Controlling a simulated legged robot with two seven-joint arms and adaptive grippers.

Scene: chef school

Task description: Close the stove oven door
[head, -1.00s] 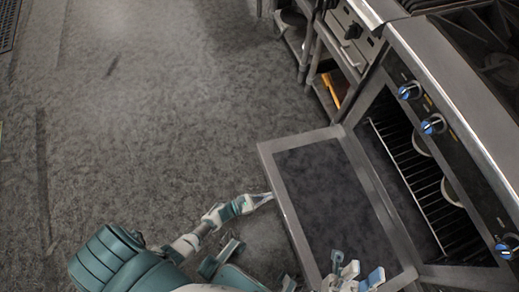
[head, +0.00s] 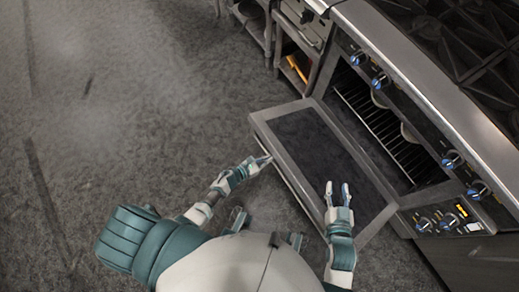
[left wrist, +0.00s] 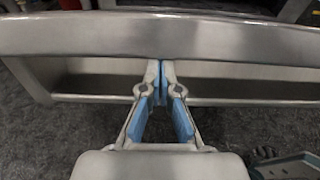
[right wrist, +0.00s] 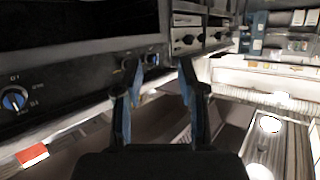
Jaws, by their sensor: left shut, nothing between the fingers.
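The oven door (head: 310,143) hangs open, folded down in front of the stove oven (head: 385,125). Wire racks and pale round dishes show inside the oven. My left gripper (head: 264,161) is at the door's outer edge, shut and empty. In the left wrist view, its blue-padded fingertips (left wrist: 160,75) meet in front of the metal door edge (left wrist: 160,38); I cannot tell if they touch it. My right gripper (head: 338,186) is over the near part of the door, fingers apart and pointing toward the stove. In the right wrist view, the space between its fingers (right wrist: 157,68) is empty.
Stove knobs (head: 381,81) line the panel above the oven. Black burner grates (head: 455,40) cover the stove top. Shelved units (head: 292,60) stand beyond the door. The grey floor (head: 150,110) to the left is clear.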

